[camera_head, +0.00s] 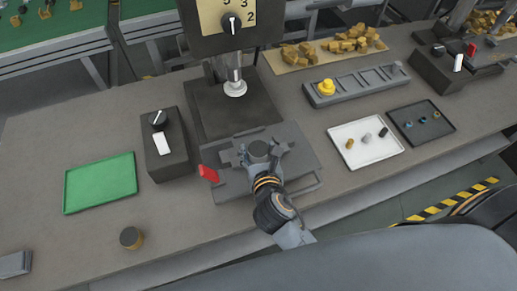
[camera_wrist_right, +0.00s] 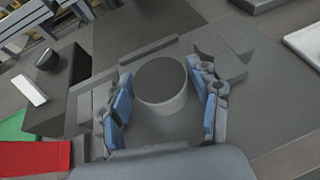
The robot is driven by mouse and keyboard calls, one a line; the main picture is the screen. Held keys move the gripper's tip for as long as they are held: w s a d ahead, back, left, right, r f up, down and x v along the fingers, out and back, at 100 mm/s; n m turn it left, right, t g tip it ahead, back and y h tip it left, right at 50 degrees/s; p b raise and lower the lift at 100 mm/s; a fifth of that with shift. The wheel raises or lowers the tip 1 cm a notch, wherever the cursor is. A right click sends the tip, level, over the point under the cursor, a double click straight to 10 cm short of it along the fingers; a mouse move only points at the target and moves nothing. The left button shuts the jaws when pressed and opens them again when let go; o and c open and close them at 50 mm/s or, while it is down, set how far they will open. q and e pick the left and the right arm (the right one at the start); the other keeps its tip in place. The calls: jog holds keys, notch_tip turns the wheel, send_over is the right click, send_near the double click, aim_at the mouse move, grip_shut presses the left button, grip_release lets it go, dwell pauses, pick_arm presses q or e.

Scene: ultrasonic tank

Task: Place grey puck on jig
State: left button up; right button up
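The grey puck (camera_head: 258,148), a short cylinder with a dark top, is over the grey jig plate (camera_head: 302,150) below the press. It also shows in the right wrist view (camera_wrist_right: 161,82), between the blue pads of my right gripper (camera_wrist_right: 162,95). The pads appear to touch its sides. A raised bar (camera_wrist_right: 150,58) and a stepped block (camera_wrist_right: 222,55) of the jig stand beside the puck. Its underside is hidden, so I cannot tell whether it rests on the plate. In the head view my right gripper (camera_head: 260,160) reaches in from below. My left gripper is not in view.
The press spindle (camera_head: 235,85) hangs behind the jig. A control box (camera_head: 165,145) and green tray (camera_head: 100,183) lie left, a red handle (camera_head: 208,173) beside the jig. A white tray (camera_head: 345,132) and black tray (camera_head: 400,115) lie right. A round brass-sided piece (camera_head: 131,238) stands front left.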

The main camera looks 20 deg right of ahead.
jog(key=shift+r, duration=0.15)
jog(key=b+v, duration=0.1)
jog(key=v, duration=1.1)
jog(key=shift+b, duration=0.3)
dwell(0.8)
